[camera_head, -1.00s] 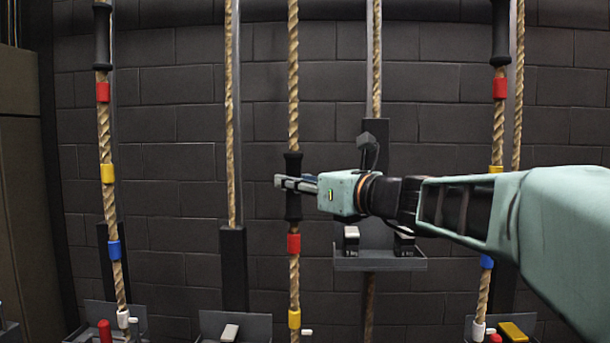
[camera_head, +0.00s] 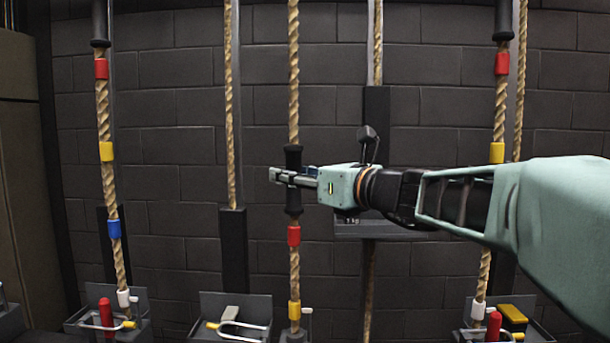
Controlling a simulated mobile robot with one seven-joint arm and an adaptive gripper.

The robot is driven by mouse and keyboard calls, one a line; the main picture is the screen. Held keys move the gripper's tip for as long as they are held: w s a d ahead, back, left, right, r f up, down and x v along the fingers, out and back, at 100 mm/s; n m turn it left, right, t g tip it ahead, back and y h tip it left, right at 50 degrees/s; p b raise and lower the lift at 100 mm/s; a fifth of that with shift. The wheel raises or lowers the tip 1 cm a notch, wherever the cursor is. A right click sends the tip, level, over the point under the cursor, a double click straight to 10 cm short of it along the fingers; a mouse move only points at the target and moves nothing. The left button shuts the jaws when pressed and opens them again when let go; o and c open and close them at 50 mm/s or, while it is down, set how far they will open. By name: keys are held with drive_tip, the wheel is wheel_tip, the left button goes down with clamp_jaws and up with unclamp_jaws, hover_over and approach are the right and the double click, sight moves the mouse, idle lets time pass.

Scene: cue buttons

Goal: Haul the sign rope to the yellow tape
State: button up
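My gripper (camera_head: 292,178) is at the middle rope (camera_head: 294,80), with its fingers around the black grip sleeve (camera_head: 293,160). It appears shut on this sleeve, though the far finger is partly hidden. Below the sleeve the rope carries a red tape band (camera_head: 294,236), and lower down a yellow tape band (camera_head: 294,310) just above the floor fixture. The red band is close under the sleeve. No sign lettering shows on the rope.
A left rope (camera_head: 107,180) and right rope (camera_head: 500,110) bear coloured bands too. Floor trays with metal bars stand at the left (camera_head: 75,322), centre (camera_head: 205,330) and right (camera_head: 540,330). A dark weight carriage (camera_head: 376,110) hangs behind my arm.

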sight(297, 122)
wheel_tip(297, 122, up, 10)
idle(0.7)
idle(0.7)
